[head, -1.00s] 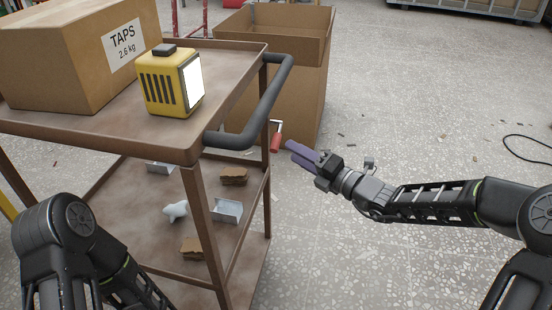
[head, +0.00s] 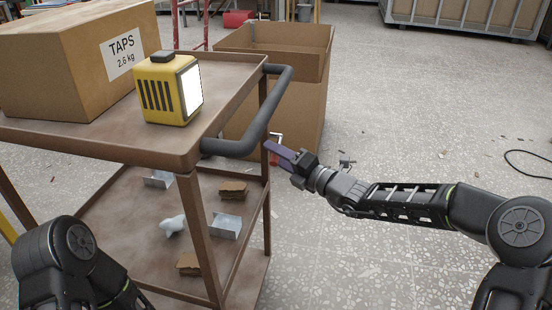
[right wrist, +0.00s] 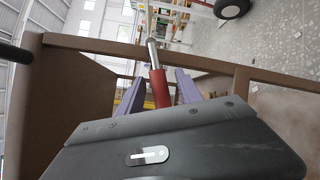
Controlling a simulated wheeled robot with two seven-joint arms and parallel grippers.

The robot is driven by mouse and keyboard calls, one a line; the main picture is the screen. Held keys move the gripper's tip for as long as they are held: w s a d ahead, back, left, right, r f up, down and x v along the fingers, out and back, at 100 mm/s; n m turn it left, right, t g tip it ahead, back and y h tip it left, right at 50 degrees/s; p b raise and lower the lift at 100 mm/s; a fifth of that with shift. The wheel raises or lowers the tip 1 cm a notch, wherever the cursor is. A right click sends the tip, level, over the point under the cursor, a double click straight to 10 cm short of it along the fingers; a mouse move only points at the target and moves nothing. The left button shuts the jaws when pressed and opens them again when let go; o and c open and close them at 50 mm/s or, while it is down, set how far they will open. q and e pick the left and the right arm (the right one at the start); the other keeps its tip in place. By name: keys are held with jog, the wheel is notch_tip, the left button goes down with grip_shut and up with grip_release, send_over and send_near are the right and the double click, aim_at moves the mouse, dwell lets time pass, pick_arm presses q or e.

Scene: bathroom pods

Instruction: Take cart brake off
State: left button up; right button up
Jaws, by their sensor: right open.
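The brown metal cart (head: 165,149) stands at the left with a dark push handle (head: 262,118) on its right end. The brake lever, a red grip on a metal rod, shows in the right wrist view (right wrist: 159,88). In the head view only a bit of the lever (head: 279,136) shows, the rest hidden behind my right gripper (head: 273,151). That gripper is open, its purple fingers pointing at the cart's right end. In the right wrist view the red grip appears between the two fingers; contact cannot be told. My left gripper is out of view.
On the cart top are a TAPS box (head: 70,60) and a yellow lamp (head: 168,90). Small scraps and light pieces lie on its lower shelf (head: 140,215). An open cardboard box (head: 300,95) stands behind the handle. The floor at the right is mostly clear.

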jog(key=shift+w+a, duration=0.1)
jog(key=shift+w, duration=0.05)
jog(key=shift+c, duration=0.2)
grip_shut()
dwell(1.2)
